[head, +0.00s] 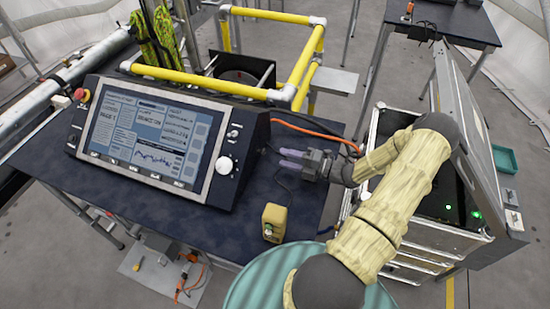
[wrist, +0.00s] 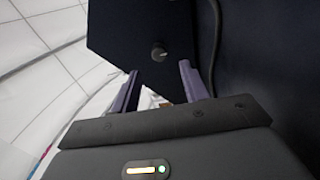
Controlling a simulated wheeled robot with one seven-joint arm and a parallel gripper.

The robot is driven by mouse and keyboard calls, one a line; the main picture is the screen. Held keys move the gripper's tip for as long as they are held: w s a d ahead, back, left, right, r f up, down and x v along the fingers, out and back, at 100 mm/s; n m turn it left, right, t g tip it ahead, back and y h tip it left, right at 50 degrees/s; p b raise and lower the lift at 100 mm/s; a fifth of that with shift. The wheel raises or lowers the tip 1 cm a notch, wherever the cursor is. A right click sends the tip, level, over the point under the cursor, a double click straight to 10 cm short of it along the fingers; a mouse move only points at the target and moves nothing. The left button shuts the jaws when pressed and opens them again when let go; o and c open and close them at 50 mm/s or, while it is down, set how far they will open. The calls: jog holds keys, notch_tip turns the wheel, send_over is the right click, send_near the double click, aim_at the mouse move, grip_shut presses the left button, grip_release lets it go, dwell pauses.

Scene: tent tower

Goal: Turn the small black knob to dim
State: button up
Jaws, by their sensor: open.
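The control console (head: 150,135) stands on the dark blue table with its lit screen facing the front. In the wrist view, a small dark knob (wrist: 159,52) with a paler face sits on the console's dark side panel (wrist: 120,30). The knob cannot be made out clearly in the head view. My gripper (head: 281,159) is to the right of the console, pointing left at its side. Its two purple fingers are apart and empty. In the wrist view the knob appears just beyond and between the fingertips (wrist: 158,72), apparently not touched.
A large white knob (head: 224,166) is on the console's front, and a red button (head: 81,95) is at its left end. A yellow box-shaped device (head: 273,222) stands on the table (head: 240,240) below my gripper. Black and orange cables (head: 315,132) run behind my gripper.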

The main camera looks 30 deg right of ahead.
jog(key=b+v, duration=0.3)
jog(key=v, duration=0.7)
jog(key=shift+s+d, duration=0.1)
jog(key=shift+s, duration=0.1)
